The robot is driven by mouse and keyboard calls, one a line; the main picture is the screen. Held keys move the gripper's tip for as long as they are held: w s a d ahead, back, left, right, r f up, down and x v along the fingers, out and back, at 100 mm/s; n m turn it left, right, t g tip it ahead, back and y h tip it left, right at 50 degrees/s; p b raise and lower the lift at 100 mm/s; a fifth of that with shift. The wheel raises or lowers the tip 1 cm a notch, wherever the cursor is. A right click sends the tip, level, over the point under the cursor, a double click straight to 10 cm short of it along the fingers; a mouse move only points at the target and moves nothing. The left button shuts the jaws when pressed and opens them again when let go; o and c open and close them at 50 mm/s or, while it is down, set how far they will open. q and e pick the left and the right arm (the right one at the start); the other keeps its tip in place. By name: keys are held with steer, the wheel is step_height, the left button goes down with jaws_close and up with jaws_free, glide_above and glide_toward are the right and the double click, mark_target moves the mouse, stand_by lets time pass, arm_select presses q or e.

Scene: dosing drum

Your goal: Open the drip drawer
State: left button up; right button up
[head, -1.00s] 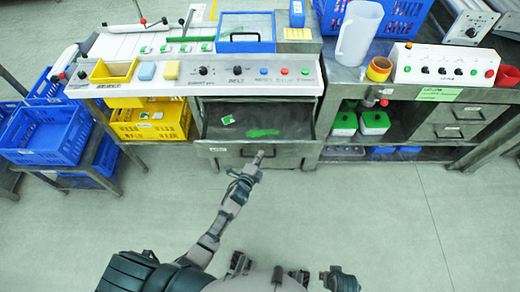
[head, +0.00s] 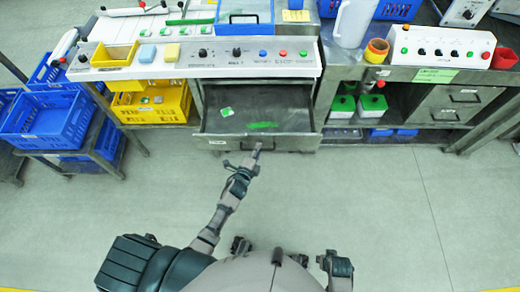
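The drip drawer (head: 215,141) is a grey metal drawer under the control panel. It stands pulled out, so its dark inside floor shows. A green streak and a small white-and-green tag lie in it. My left gripper (head: 257,149) is at the middle of the drawer's front edge, with its fingertips at or very close to the handle area. The fingers are small and overlap the front, so I cannot tell whether they are closed on the handle. I cannot make out my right gripper in this view.
The control panel (head: 200,62) with knobs and buttons is above the drawer. A yellow crate (head: 150,103) and blue crates (head: 47,122) are at left. White-and-green containers (head: 372,106) stand on the shelf at right. The floor (head: 390,210) in front is clear.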

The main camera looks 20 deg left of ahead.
arm_select(q)
steer(key=shift+r, duration=0.1)
arm_select(e)
steer(key=shift+a+r, duration=0.1)
steer(key=shift+a, duration=0.2)
arm_select(q)
steer(key=v, duration=1.1)
steer(key=shift+s+a, duration=0.3)
steer(key=shift+s, duration=0.1)
arm_select(e)
steer(key=shift+d, duration=0.1)
arm_select(q)
steer(key=shift+d, duration=0.15)
arm_select(e)
steer(key=shift+d, duration=0.1)
arm_select(q)
steer(key=s+a+f+n+g+p, duration=0.2)
steer(key=s+f+n+g, duration=0.5)
steer(key=s+f, duration=0.5)
steer(key=s+a+f+n+g+y+p, duration=0.1)
steer(key=s+a+f+n+g+p, duration=0.1)
steer(key=s+f+n+g, duration=0.5)
steer(key=s+f+n, duration=0.2)
steer(key=s+f, duration=0.4)
steer(key=s, duration=0.1)
arm_select(e)
steer(key=s+f, duration=0.4)
steer(key=f, duration=0.6)
steer(key=shift+s+d+f, duration=0.2)
steer(key=shift+f, duration=0.2)
